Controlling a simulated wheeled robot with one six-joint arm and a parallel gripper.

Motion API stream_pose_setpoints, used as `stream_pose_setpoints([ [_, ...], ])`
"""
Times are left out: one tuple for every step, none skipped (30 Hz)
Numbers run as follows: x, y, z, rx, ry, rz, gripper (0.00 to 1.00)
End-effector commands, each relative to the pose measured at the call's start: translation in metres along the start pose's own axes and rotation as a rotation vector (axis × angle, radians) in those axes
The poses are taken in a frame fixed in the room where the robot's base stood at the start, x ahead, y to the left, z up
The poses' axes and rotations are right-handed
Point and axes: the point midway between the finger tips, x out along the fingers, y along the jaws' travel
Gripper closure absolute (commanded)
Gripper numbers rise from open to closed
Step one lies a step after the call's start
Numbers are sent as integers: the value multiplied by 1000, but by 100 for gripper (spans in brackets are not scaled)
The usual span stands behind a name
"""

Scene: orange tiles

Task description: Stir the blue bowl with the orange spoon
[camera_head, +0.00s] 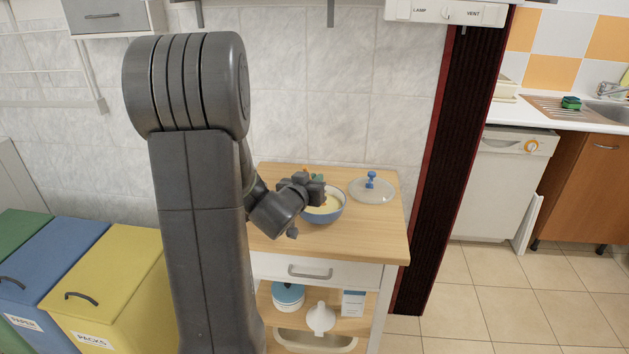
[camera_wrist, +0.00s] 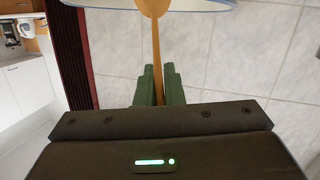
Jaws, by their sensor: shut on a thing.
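The blue bowl (camera_head: 322,218) stands on the wooden cabinet top and holds pale yellow contents. Part of its pale side and blue edge (camera_wrist: 205,4) shows at the top of the wrist view. My gripper (camera_head: 316,180) is at the bowl's back left edge, partly covering it. In the wrist view its green fingers (camera_wrist: 160,82) are shut on the orange spoon (camera_wrist: 155,45). The spoon's wider end overlaps the bowl in that view. I cannot tell whether it touches the contents. The spoon is mostly hidden in the head view.
A clear lid with a blue knob (camera_head: 371,181) lies right of the bowl on the wooden top (camera_head: 375,240). The front right of that top is free. Lidded bins (camera_head: 115,270) stand left, a dark red-edged post (camera_head: 440,150) right. A tiled wall is behind.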

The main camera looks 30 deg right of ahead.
Motion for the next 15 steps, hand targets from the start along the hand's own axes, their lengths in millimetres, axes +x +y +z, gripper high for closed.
stream_pose_setpoints([
  [-1, 0, -3, 0, 1, 0, 100],
  [-2, 0, -4, 0, 1, 0, 100],
  [-3, 0, -7, 0, 1, 0, 100],
  [-4, 0, -9, 0, 1, -1, 100],
  [-5, 0, -11, 0, 1, -1, 100],
  [-7, 0, -14, 0, 1, -1, 100],
  [-8, 0, -16, 0, 1, -1, 100],
  [-10, 0, -18, 0, 0, -1, 100],
  [-12, 0, -21, 0, 0, -1, 100],
  [-13, 0, -23, 0, 0, -1, 100],
  [-14, 0, -25, 0, 0, -1, 100],
  [-16, 0, -28, 0, 0, -1, 100],
  [-17, 0, -30, 0, 0, -1, 100],
  [-18, 0, -32, 0, 0, -1, 100],
  [-20, 0, -35, 0, 0, -1, 100],
])
